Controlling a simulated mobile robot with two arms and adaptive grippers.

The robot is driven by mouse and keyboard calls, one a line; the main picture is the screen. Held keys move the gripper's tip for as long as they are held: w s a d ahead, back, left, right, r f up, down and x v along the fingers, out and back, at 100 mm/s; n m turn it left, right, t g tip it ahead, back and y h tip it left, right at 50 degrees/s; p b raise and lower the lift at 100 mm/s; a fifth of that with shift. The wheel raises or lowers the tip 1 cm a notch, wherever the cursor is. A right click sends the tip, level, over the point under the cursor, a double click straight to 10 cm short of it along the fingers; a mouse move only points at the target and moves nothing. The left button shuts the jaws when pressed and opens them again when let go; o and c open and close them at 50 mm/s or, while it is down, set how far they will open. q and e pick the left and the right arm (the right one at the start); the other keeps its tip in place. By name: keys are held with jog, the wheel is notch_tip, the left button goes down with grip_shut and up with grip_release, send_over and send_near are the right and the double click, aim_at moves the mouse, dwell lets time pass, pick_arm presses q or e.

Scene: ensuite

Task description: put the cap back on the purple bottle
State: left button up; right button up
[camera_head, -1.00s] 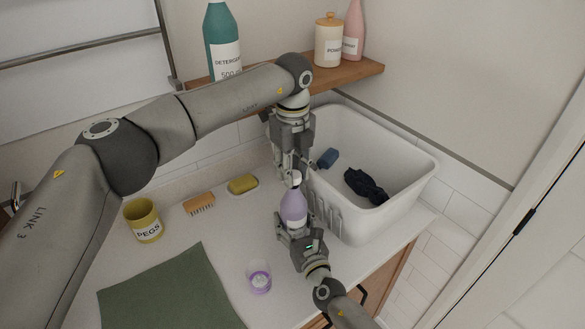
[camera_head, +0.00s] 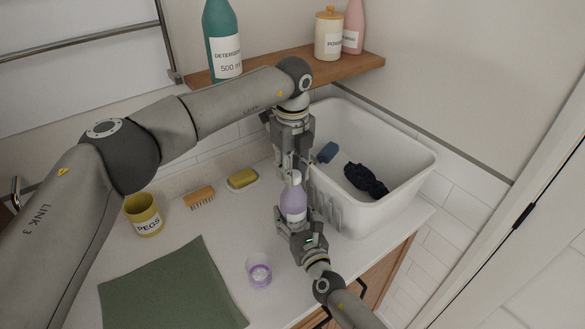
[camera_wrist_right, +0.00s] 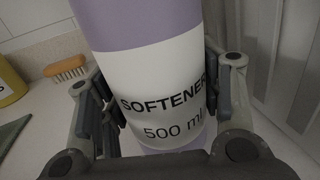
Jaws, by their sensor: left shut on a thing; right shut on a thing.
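The purple bottle (camera_head: 293,203) stands upright on the counter beside the white basin. In the right wrist view its label on the bottle (camera_wrist_right: 160,85) reads SOFTENER 500 ml. My right gripper (camera_head: 293,225) is shut around the bottle's body from the front. A pale cap (camera_head: 294,177) shows at the bottle's top, directly under my left gripper (camera_head: 291,172). The left gripper points down and is shut on the cap. The fingers partly hide the cap, and I cannot tell whether it is fully seated.
The white basin (camera_head: 405,150) with dark cloth (camera_head: 365,181) and a blue block stands close on the right. A clear cup with purple liquid (camera_head: 259,272), green mat (camera_head: 170,290), brush (camera_head: 199,197), sponge (camera_head: 242,179) and yellow peg pot (camera_head: 144,215) occupy the counter. A shelf (camera_head: 345,66) hangs behind.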

pick_arm(q)
jog(key=shift+f, duration=0.55)
